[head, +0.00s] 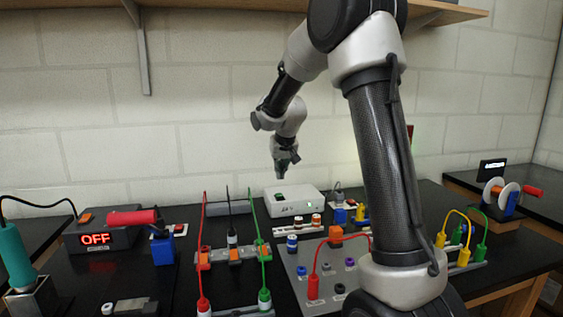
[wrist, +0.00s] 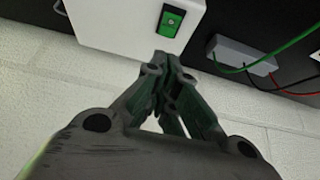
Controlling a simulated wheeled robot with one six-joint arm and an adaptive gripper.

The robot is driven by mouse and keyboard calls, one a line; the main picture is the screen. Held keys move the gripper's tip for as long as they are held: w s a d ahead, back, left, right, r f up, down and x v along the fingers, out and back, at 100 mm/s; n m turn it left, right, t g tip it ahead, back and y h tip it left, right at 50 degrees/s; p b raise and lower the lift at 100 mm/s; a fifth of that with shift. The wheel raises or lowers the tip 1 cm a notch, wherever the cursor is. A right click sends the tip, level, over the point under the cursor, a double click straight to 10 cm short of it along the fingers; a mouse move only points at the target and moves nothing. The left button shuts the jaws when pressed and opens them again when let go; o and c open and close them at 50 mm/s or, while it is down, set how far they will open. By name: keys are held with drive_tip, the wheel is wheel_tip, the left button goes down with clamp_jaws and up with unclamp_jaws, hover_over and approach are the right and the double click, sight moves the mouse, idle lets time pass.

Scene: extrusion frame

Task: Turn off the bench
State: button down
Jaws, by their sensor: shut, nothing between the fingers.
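A white power box (head: 308,203) stands at the back of the black bench (head: 130,280), and its corner fills the top of the wrist view (wrist: 125,25). My gripper (head: 286,172) hangs above the box, pointing down. In the wrist view its fingertips (wrist: 166,62) are together with nothing between them, a little short of the switch. I cannot tell the exact gap.
Upright red, black and green leads (head: 232,235) stand left of the box. A grey panel (head: 320,270) with coloured sockets lies in front of it. A soldering station (head: 97,238) reading OFF is at the left. A shelf (head: 440,12) runs overhead.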

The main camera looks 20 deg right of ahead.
sight(279, 194)
wheel_tip(279, 194, down, 5)
drive_tip(key=shift+r, duration=0.1)
drive_tip(key=shift+f, duration=0.4)
drive_tip(key=shift+s, duration=0.15)
drive_tip(key=shift+s+f, duration=0.2)
drive_tip(key=shift+f, duration=0.2)
drive_tip(key=shift+w, duration=0.1)
drive_tip(key=shift+w+d+r, duration=0.1)
drive_tip(key=shift+w+r, duration=0.05)
drive_tip(key=shift+w, duration=0.6)
